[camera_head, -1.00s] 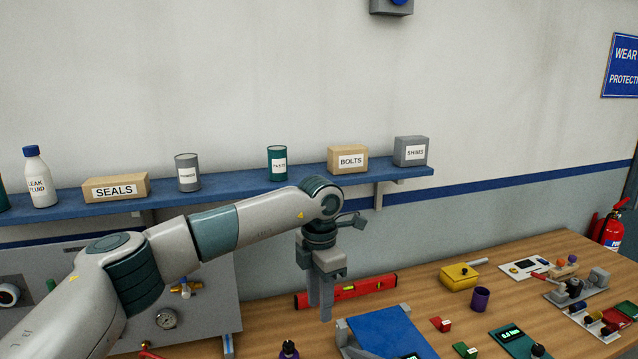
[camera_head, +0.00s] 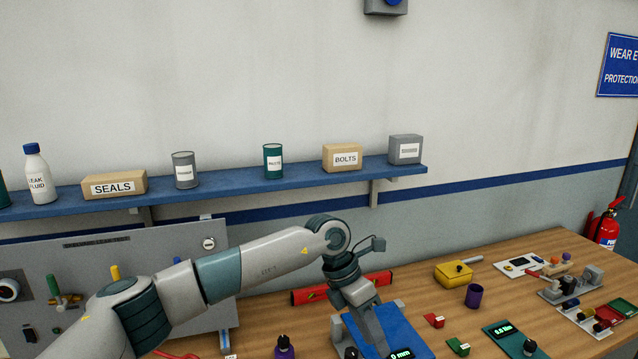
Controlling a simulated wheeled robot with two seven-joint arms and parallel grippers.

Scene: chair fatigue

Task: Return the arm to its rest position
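My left arm comes in from the left edge and reaches over the bench. My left gripper (camera_head: 372,335) points down and to the right, over the blue-topped device (camera_head: 402,333). Its fingers overlap from this side, so I cannot tell how far apart they are. Nothing is clearly seen held in it. Whether the fingertips touch the device is unclear. My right gripper is not in view.
The wooden bench (camera_head: 425,287) holds a red level (camera_head: 375,281), yellow box (camera_head: 453,274), purple cup (camera_head: 473,296) and several small devices. A blue shelf (camera_head: 225,190) with cans and boxes is behind my arm. A grey panel (camera_head: 75,270) stands left.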

